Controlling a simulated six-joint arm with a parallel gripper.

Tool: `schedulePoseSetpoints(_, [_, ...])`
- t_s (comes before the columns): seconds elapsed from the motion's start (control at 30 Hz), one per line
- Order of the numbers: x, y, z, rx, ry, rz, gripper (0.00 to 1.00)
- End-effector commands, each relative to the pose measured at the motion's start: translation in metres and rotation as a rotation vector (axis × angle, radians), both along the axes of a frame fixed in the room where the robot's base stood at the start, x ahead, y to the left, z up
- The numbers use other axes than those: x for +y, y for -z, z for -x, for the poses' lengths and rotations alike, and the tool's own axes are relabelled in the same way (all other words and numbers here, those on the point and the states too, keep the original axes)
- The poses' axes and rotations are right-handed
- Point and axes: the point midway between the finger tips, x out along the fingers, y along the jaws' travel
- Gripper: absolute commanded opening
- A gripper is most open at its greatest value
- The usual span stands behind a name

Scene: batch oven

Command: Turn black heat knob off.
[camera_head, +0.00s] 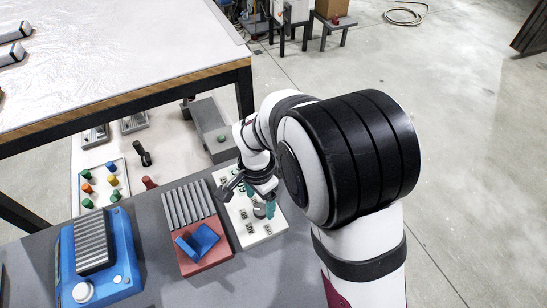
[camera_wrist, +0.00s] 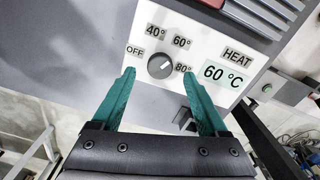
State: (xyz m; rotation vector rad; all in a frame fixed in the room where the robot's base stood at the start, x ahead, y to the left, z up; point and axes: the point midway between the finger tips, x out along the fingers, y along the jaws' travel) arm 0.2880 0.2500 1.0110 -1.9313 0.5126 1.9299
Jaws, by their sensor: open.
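The dark heat knob (camera_wrist: 160,66) sits on a white panel (camera_wrist: 135,67) in the wrist view, ringed by OFF, 40°, 60° and 80° labels. A pale mark on the knob seems to point up and right, towards the 60° side. A HEAT label and a display (camera_wrist: 227,76) reading 60 °C are to its right. My gripper (camera_wrist: 159,74) is open, with teal fingertips on either side of the knob in the picture. I cannot tell whether they touch it. In the head view my gripper (camera_head: 260,199) is over the white panel (camera_head: 262,234), partly hiding it.
A ribbed grey block and a red base (camera_head: 208,263) with a blue piece stand left of the panel. A blue device (camera_head: 125,255) is further left. A tray of coloured pegs (camera_head: 101,166) and a bench (camera_head: 120,50) are behind. Open floor is to the right.

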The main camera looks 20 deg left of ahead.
Motion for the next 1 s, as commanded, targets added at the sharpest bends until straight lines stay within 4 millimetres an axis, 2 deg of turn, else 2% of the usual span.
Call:
schedulePoseSetpoints(0.1, [0.0, 0.02, 0.0, 0.0, 0.001, 0.001, 0.77])
schedulePoseSetpoints(0.2, [0.0, 0.029, 0.0, 0.0, 0.0, 0.0, 0.77])
schedulePoseSetpoints(0.5, [0.0, 0.032, 0.0, 0.0, 0.001, -0.001, 0.77])
schedulePoseSetpoints(0.57, [0.0, 0.032, 0.0, 0.0, 0.001, -0.001, 0.68])
schedulePoseSetpoints(0.93, [0.0, 0.032, 0.0, 0.0, 0.001, -0.001, 0.01])
schedulePoseSetpoints(1.0, [0.0, 0.032, 0.0, 0.0, 0.001, -0.001, 0.0])
